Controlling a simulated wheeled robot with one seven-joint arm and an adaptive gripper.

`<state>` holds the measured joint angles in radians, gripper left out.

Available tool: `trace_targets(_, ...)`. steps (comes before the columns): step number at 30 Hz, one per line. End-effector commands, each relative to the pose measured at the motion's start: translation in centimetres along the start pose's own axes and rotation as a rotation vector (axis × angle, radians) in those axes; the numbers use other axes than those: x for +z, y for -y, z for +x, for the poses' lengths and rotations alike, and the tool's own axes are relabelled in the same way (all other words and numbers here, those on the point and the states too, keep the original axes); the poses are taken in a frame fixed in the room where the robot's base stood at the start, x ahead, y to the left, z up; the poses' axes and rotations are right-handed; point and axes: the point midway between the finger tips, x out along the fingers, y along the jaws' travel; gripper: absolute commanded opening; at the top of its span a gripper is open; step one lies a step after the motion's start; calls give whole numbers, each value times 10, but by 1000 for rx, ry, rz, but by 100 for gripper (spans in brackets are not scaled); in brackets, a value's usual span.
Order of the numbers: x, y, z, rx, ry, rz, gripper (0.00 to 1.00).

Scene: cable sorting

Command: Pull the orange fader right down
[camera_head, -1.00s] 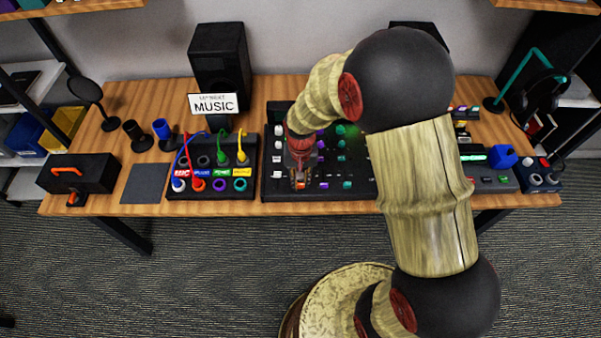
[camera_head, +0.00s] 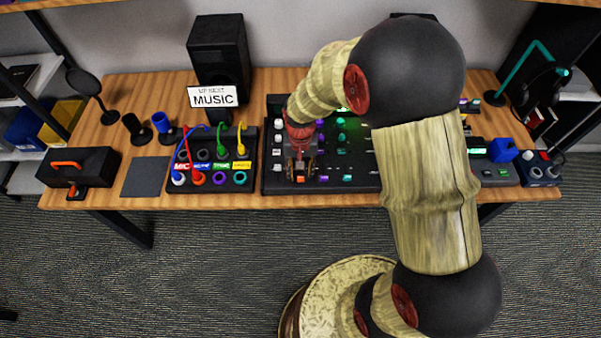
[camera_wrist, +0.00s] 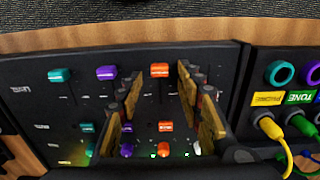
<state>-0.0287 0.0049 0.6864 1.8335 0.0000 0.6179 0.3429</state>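The orange fader cap (camera_wrist: 160,70) shows in the wrist view near the desk-edge end of the black mixer, level with the purple and teal caps beside it. In the head view the orange cap (camera_head: 301,179) is at the mixer's front, just below my gripper. My gripper (camera_wrist: 160,95) is open, its two fingers apart on either side of the orange cap's column. No cap is visibly clamped between them. In the head view my gripper (camera_head: 300,168) is over the mixer's left part; its fingertips are small and blurred there. Contact with the mixer cannot be told.
A purple cap (camera_wrist: 106,73) and a teal cap (camera_wrist: 60,75) stand beside the orange one. The cable box (camera_head: 212,185) with coloured plugs is left of the mixer. A speaker (camera_head: 218,50) stands behind. A dark pad (camera_head: 146,177) lies farther left.

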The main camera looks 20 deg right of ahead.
Motion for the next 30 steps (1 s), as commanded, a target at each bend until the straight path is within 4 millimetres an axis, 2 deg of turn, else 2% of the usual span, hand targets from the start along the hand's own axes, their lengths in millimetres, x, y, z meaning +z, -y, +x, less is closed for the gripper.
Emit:
trace_targets(9, -1, 0, -65, -2, -5, 0, 36)
trace_targets(15, -1, 0, -94, -1, -3, 0, 36)
trace_targets(21, 0, 0, -105, 0, -2, 0, 36)
trace_targets(30, 0, 0, -105, 0, -1, 0, 36)
